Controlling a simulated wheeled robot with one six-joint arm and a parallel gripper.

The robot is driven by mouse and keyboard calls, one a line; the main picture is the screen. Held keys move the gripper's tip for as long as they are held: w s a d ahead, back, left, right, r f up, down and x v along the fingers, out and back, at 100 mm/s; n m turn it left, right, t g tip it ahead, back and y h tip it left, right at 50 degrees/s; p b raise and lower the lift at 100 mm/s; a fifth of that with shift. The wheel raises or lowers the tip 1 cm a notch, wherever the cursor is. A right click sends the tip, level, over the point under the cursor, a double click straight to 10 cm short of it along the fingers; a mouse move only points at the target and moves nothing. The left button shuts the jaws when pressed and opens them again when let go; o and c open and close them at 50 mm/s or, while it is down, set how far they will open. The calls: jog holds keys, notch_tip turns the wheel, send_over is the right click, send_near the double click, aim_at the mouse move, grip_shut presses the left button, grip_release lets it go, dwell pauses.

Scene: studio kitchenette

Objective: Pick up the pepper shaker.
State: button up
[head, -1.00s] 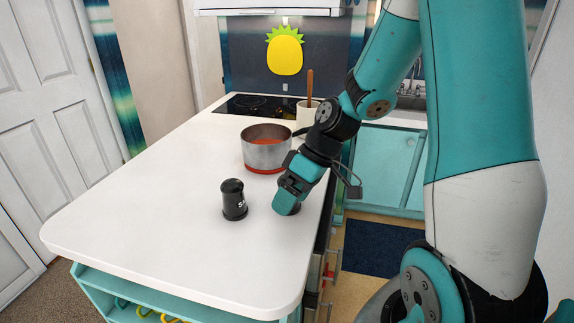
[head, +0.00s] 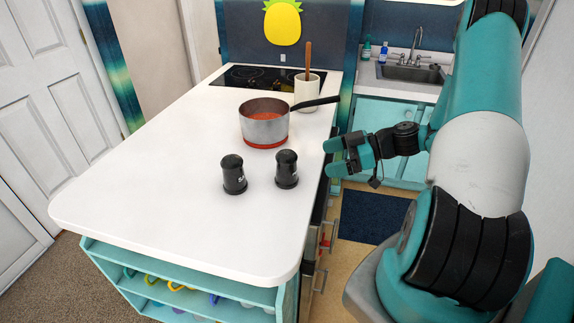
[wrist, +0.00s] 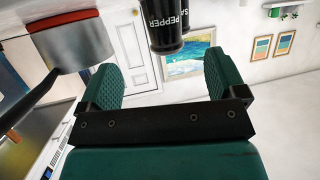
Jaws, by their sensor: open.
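Two black shakers stand upright on the white counter. The right one in the head view is the pepper shaker (head: 287,170); the salt shaker (head: 234,176) stands to its left, with a small gap between them. In the wrist view the pepper shaker (wrist: 167,42) appears upside down at the top centre, its PEPPER lettering readable, overlapping the salt shaker behind. My gripper (head: 331,157) is open and empty, right of the pepper shaker near the counter's right edge. Its two teal fingers point left and are apart from the shaker.
A steel pot (head: 264,122) with red contents stands behind the shakers, its dark handle reaching right. A white crock (head: 309,92) with a wooden utensil and a black cooktop (head: 262,78) are farther back. The counter's front and left (head: 150,190) are clear.

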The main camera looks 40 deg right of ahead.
aim_at(290, 169)
jog(key=p+x, duration=0.1)
jog(key=x, duration=0.6)
jog(key=shift+r+p, duration=0.1)
jog(key=shift+p, duration=0.25)
jog(key=p+x, duration=0.2)
jog(key=x, duration=0.2)
jog(key=shift+s+a, duration=0.1)
jog(key=shift+a, duration=0.15)
jog(key=shift+w+a+f+p, duration=0.3)
jog(key=shift+w+a+f, duration=0.05)
jog(key=shift+f, duration=0.05)
jog(key=c, duration=1.1)
jog(key=shift+r, duration=0.1)
